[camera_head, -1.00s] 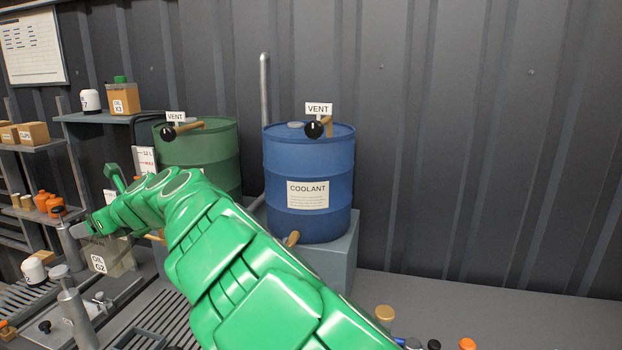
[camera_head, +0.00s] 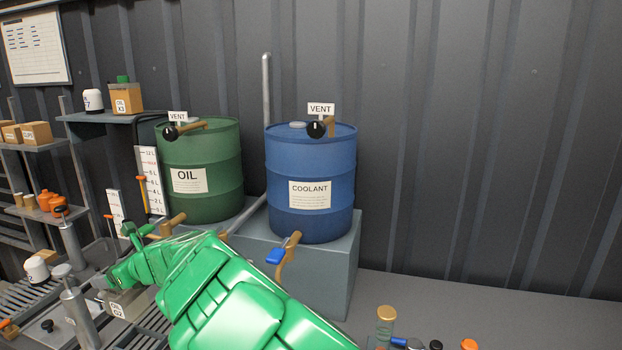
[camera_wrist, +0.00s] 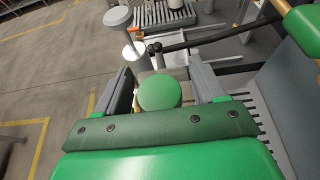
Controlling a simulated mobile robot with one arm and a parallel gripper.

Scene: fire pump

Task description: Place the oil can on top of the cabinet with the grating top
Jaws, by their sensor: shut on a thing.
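My gripper (camera_head: 108,284) is shut on an oil can (camera_head: 118,305), a pale can with a white label at the lower left of the head view. In the wrist view my gripper (camera_wrist: 163,88) has its fingers on both sides of the can, and the can's round green cap (camera_wrist: 160,92) shows between them. The can is just above or on a slatted grating top (camera_head: 155,322); I cannot tell whether it touches. My arm hides part of that grating. Another oil can with a green cap (camera_head: 125,98) stands on the upper shelf.
A green oil drum (camera_head: 215,195) and a blue coolant drum (camera_head: 310,160) stand behind, with taps projecting forward. Grey posts (camera_head: 76,305) stand close left of the can. A white bottle (camera_head: 36,269) is farther left. The grey surface at right (camera_head: 480,310) is mostly clear.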

